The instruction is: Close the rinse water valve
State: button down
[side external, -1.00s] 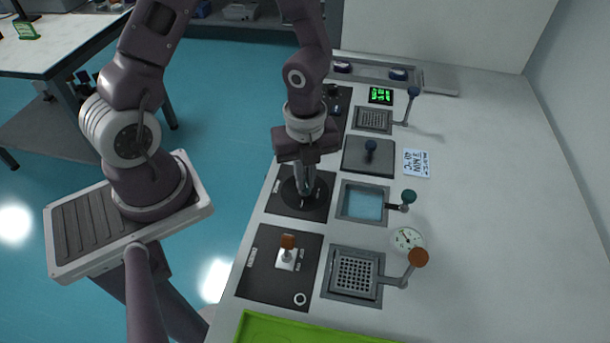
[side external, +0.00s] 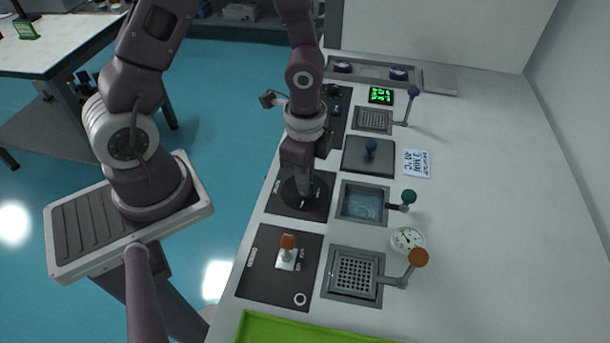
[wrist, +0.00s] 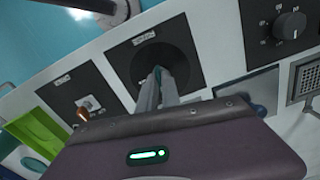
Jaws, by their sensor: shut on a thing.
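The rinse water valve sits on a black panel with a round dark disc (side external: 288,192), left of a small basin of water (side external: 364,206) in the side view. The disc also shows in the wrist view (wrist: 143,58). My gripper (side external: 304,197) points down over the disc, its fingers shut on the valve handle at the middle. In the wrist view the fingertips (wrist: 158,82) meet there, with a bit of teal between them. The handle is mostly hidden by the fingers. The basin's water surface looks rippled.
A lever with a teal knob (side external: 409,197) stands right of the basin. Nearer are a panel with an orange-topped switch (side external: 287,242), a grated basin (side external: 353,275), a round gauge (side external: 407,240) and a green tray (side external: 290,328). A dark lid with a blue knob (side external: 370,147) lies behind.

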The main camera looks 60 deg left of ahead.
jog(key=shift+n, duration=1)
jog(key=c, duration=1.6)
grip_release()
jog(key=shift+o, duration=0.2)
jog(key=shift+r, duration=0.1)
notch_tip(320, 180, up, 7)
jog(key=shift+f, duration=0.1)
